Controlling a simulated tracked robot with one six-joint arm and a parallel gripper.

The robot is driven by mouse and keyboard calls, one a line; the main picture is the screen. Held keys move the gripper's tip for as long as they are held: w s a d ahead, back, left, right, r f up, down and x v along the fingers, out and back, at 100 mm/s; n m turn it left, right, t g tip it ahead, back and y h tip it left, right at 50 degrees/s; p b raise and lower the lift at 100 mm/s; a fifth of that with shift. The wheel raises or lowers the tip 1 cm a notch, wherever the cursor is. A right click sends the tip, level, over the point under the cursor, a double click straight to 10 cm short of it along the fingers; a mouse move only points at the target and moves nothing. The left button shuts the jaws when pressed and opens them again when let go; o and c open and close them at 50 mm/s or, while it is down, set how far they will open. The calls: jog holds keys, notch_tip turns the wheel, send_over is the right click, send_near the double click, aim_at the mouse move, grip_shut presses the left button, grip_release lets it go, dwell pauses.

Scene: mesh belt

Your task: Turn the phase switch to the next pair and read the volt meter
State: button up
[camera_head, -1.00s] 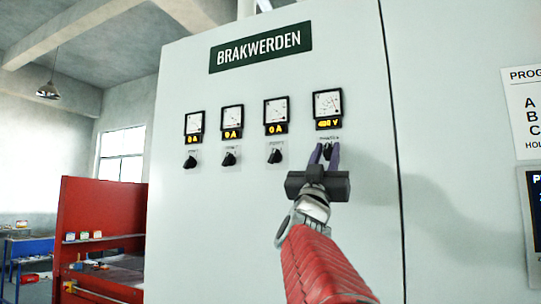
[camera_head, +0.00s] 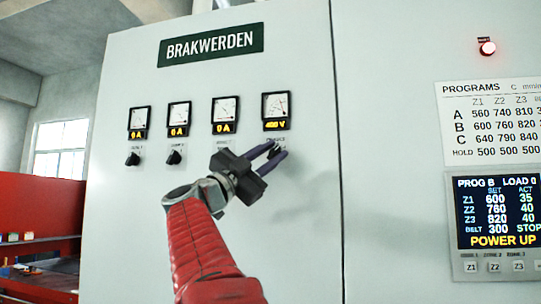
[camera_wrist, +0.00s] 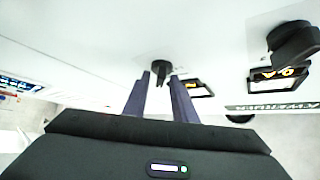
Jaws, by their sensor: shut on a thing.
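The volt meter (camera_head: 276,105) is the rightmost dial on the pale cabinet, with a yellow readout that looks like 400 V. The black phase switch (camera_head: 278,147) sits right below it, partly hidden by my fingers. My gripper (camera_head: 277,151) is shut on this switch, with its purple fingers slanting up and to the right. In the wrist view the switch knob (camera_wrist: 161,67) shows between the two fingertips (camera_wrist: 159,78). The exact pointer direction of the switch cannot be read.
Several ammeters stand to the left, such as the third one (camera_head: 225,109), each reading 0 A. Black knobs (camera_head: 174,157) sit below them; one is hidden by my gripper. A lit control screen (camera_head: 498,212) showing POWER UP and a red lamp (camera_head: 487,48) are on the right.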

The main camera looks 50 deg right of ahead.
jog(key=shift+f+m+g+y, duration=0.1)
jog(key=shift+m+g+y, duration=0.3)
jog(key=shift+m, duration=0.2)
jog(key=o, duration=0.7)
jog(key=shift+c, duration=0.2)
jog(key=v, duration=1.3)
jog(key=shift+a+f, duration=0.25)
jog(key=shift+f, duration=0.05)
jog(key=shift+w, duration=0.2)
